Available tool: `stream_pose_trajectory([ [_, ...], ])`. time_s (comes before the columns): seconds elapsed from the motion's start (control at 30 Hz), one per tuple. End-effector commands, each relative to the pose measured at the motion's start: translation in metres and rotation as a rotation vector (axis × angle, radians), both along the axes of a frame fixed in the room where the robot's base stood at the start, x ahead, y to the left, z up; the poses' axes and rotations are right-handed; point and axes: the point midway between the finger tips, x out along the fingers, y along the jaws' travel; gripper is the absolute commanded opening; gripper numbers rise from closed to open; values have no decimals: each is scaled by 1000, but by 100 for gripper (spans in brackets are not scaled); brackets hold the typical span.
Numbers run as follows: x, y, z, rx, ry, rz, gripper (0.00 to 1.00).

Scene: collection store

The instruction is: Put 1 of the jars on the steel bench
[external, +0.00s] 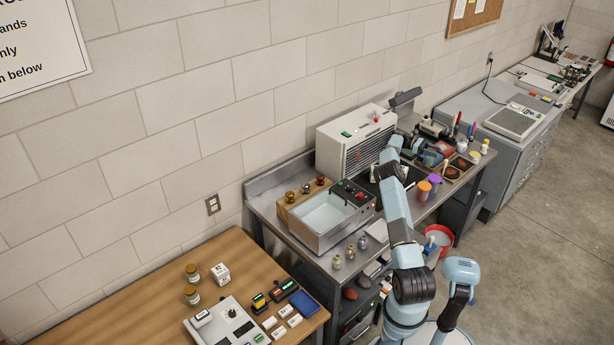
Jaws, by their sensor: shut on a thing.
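Two glass jars with brown-gold lids, a rear jar (192,273) and a front jar (192,296), stand upright on the wooden table at lower left. The steel bench (262,208) runs along the wall in the middle, beyond that table. My arm reaches up over the bench. My gripper (378,174) is small and partly hidden by my own arm, near the white louvred box. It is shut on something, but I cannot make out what.
A steel bath (327,216) and the white louvred box (355,142) take up much of the bench. Orange-lidded (424,188) and purple-lidded (435,179) containers stand near its front edge, right of my arm. Small vases (350,252) stand before the bath. Bare steel shows at the bench's left end.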

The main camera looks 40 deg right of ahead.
Motion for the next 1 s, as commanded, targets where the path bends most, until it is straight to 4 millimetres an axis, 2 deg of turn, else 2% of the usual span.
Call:
stream_pose_trajectory([
  [0.37, 2, 5, -13, 3, 0, -26, 9],
  [1.0, 2, 5, -67, 2, -1, -25, 9],
])
